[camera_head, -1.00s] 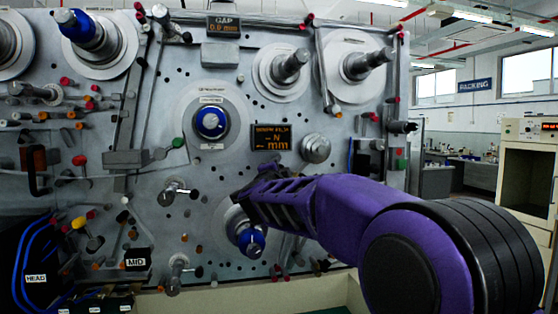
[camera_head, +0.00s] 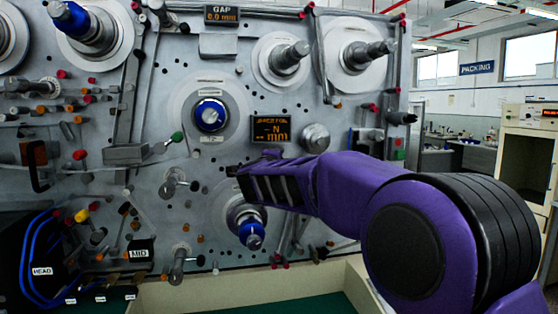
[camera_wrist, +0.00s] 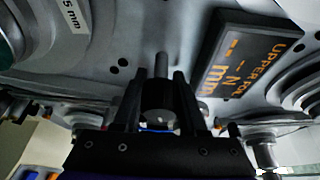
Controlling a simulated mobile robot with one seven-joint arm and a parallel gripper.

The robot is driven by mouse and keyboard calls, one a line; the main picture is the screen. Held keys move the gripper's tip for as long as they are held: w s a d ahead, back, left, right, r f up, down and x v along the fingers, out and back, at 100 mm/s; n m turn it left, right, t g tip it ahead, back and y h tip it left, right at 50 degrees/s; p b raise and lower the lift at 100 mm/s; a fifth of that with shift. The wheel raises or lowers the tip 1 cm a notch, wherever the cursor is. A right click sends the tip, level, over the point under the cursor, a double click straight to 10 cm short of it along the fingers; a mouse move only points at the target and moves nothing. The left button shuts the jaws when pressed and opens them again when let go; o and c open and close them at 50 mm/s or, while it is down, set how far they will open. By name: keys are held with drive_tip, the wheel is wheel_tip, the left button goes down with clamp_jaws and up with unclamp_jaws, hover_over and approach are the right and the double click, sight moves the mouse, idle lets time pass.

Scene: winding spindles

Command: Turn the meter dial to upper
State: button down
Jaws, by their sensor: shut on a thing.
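My gripper (camera_wrist: 158,95) is at the machine's panel, with its two dark fingers on either side of a dark round knob (camera_wrist: 159,116). The knob looks like the meter dial; a grey shaft stands beyond it. In the head view my gripper (camera_head: 237,172) is below and left of the meter display (camera_head: 270,129), and the knob is hidden. The display also shows close by in the wrist view (camera_wrist: 240,62), where its orange text begins "UPPER PO" above dashes with N and mm. Which way the dial points cannot be told.
A blue-capped spindle (camera_head: 211,116) stands above my gripper and another (camera_head: 250,232) below it. A round metal knob (camera_head: 315,137) is right of the display. The GAP display (camera_head: 221,15) reads 0.0 mm. Pegs and rollers crowd the panel (camera_head: 215,60).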

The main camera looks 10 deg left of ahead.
drive_tip(key=shift+r, duration=0.15)
drive_tip(key=shift+c, duration=2.3)
unclamp_jaws()
drive_tip(key=s+d+b, duration=0.1)
drive_tip(key=s+b, duration=0.1)
drive_tip(key=s, duration=1.5)
drive_tip(key=shift+s+r, duration=0.15)
drive_tip(key=shift+s, duration=0.1)
